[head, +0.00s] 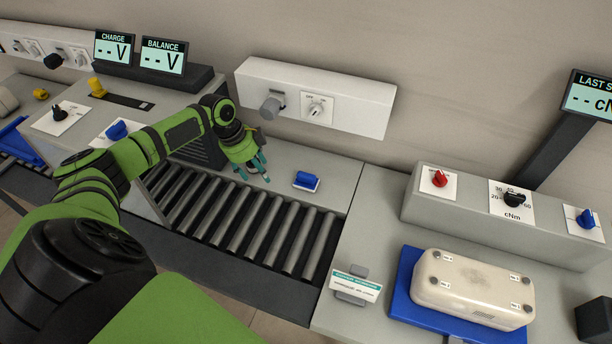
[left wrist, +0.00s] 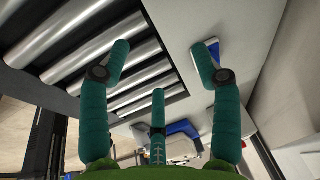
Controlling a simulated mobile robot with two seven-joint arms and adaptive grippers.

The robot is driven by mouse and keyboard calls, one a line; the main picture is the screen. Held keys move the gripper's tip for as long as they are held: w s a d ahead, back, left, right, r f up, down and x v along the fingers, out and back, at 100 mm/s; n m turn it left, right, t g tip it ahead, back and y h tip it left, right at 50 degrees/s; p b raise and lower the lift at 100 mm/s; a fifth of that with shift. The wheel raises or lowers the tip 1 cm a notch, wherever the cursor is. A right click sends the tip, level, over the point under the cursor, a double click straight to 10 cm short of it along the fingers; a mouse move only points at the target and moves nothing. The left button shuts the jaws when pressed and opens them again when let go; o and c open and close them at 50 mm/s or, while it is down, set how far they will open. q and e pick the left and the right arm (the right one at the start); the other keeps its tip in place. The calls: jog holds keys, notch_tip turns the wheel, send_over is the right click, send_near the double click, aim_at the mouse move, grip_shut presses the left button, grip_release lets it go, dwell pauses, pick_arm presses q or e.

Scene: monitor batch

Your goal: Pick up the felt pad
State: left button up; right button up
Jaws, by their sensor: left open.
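A small blue block with a white lower edge (head: 306,181), which looks like the felt pad, lies on the grey ledge behind the roller conveyor in the head view. In the left wrist view its blue and white surface (left wrist: 213,52) shows partly behind one finger's tip. My left gripper (head: 252,172) is open and empty, to the left of the pad, above the ledge and the rollers' far end. Its teal fingers are spread apart in the left wrist view (left wrist: 160,65). The gripper appears apart from the pad. My right gripper is not in view.
The roller conveyor (head: 240,222) runs in front of the ledge. A white socket box (head: 360,105) is on the wall behind. At right, a cream case (head: 470,285) lies on a blue mat (head: 403,290), near a small sign (head: 355,284). The ledge around the pad is clear.

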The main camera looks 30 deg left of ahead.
aim_at(305, 177)
pick_arm(q)
jog(key=w+d+b, duration=0.1)
jog(key=w+d, duration=0.2)
jog(key=w+d+b, duration=0.2)
jog(key=w+d, duration=0.1)
jog(key=d, duration=0.1)
jog(key=shift+w+d+r+b, duration=0.1)
jog(key=shift+w+d+b, duration=0.3)
jog(key=shift+w+d, duration=0.1)
jog(key=shift+d+r, duration=0.1)
jog(key=shift+w+d, duration=0.2)
jog(key=b+x, duration=0.4)
jog(key=b, duration=0.1)
jog(key=shift+a, duration=0.1)
jog(key=shift+w+f+b, duration=0.2)
jog(key=shift+f+b, duration=0.25)
jog(key=shift+f, duration=0.1)
jog(key=shift+r, duration=0.1)
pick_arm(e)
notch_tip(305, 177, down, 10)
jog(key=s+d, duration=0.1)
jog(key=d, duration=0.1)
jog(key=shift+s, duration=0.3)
pick_arm(q)
jog(key=shift+s, duration=0.1)
grip_shut()
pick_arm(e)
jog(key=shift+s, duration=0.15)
